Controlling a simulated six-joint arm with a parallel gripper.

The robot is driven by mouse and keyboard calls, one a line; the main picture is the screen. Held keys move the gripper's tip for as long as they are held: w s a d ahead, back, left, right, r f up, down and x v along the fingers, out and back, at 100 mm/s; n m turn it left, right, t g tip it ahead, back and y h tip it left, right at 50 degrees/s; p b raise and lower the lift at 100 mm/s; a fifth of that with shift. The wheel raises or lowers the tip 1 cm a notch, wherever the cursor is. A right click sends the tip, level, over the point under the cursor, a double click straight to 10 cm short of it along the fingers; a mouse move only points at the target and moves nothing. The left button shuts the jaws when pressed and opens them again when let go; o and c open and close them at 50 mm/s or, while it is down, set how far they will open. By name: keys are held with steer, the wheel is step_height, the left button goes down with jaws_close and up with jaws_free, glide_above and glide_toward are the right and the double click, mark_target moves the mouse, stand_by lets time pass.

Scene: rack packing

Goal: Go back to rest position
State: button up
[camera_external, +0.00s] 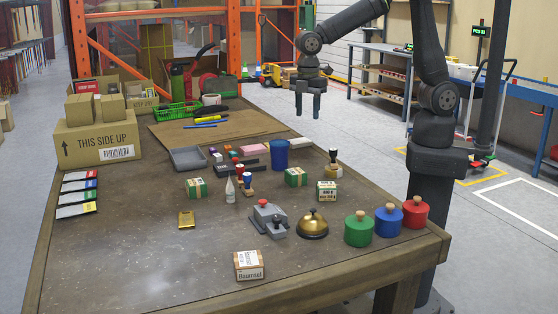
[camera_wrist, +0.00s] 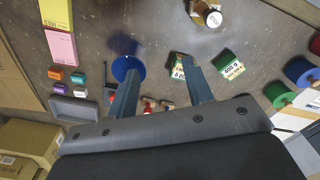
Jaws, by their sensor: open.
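My gripper (camera_external: 311,103) hangs in the air above the back right part of the table, fingers pointing down. It is open and nothing is between its fingers. In the wrist view, my gripper's two fingers (camera_wrist: 157,50) stand apart over the table. A blue cup (camera_external: 279,154) stands on the table below and left of it; it also shows in the wrist view (camera_wrist: 128,65) by the left finger. The table (camera_external: 140,255) bears all the small goods.
Green-white boxes (camera_external: 295,177), a stamp (camera_external: 333,165), a brass bell (camera_external: 312,225), and green, blue and red wooden-knobbed pots (camera_external: 359,230) stand on the table. A "Baumsal" box (camera_external: 249,265) lies near the front. A carton (camera_external: 98,140) stands at left. The air around my gripper is clear.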

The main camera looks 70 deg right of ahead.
steer(key=w+a+f+n, duration=0.1)
steer(key=w+a+f, duration=0.1)
steer(key=a, duration=1)
steer(key=w+a+f+n, duration=0.1)
steer(key=w+a, duration=0.3)
steer(key=a, duration=0.8)
steer(key=shift+a+f+n, duration=0.25)
steer(key=shift+f+n, duration=0.15)
steer(key=shift+n, duration=0.2)
